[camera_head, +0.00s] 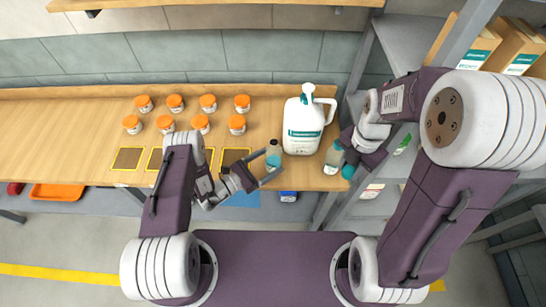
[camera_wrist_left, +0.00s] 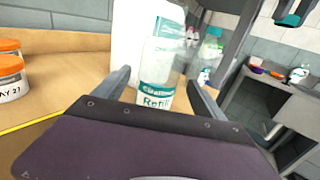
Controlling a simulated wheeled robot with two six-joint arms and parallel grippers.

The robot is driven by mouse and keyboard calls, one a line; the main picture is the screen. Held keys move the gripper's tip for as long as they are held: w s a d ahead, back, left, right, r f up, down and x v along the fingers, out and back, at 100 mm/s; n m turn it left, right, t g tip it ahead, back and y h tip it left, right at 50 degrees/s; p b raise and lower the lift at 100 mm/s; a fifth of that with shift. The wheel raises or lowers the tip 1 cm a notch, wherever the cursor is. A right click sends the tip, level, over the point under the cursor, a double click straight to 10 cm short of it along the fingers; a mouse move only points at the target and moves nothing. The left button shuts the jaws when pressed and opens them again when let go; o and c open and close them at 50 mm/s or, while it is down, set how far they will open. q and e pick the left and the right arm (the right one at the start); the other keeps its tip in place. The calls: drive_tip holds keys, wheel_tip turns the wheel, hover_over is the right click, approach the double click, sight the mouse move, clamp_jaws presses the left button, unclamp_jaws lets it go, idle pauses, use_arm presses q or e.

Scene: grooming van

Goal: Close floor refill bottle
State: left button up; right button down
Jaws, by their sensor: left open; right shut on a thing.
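The refill bottle (camera_head: 273,158) stands upright near the table's front edge. It is clear above, with a teal and white "Refill" label in the left wrist view (camera_wrist_left: 158,85), and no cap shows on it. My left gripper (camera_head: 269,168) is open, with its fingers on either side of the bottle. I cannot tell if they touch it. My right gripper (camera_head: 352,160) is shut on a teal cap (camera_head: 348,172), to the right of the bottle. The cap also shows at the top right of the left wrist view (camera_wrist_left: 290,19).
A large white jug (camera_head: 303,125) stands just behind the bottle. Another teal-labelled bottle (camera_head: 334,157) is beside my right gripper. Several orange-lidded jars (camera_head: 201,123) stand at the table's left. A grey shelf rack (camera_head: 400,45) rises at the right.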

sight(280, 155)
drive_tip(key=shift+s, duration=0.1)
use_arm(q)
drive_tip(key=x, duration=0.1)
drive_tip(key=p+x, duration=0.1)
drive_tip(key=x, duration=0.3)
drive_tip(key=shift+w+d+f+p, duration=0.1)
drive_tip(key=shift+w+f+p, duration=0.15)
drive_tip(key=shift+p, duration=0.1)
use_arm(e)
drive_tip(key=shift+d+r, duration=0.15)
drive_tip(key=shift+r, duration=0.65)
use_arm(q)
drive_tip(key=c, duration=1.5)
drive_tip(key=shift+o, duration=0.2)
drive_tip(key=shift+r, duration=0.1)
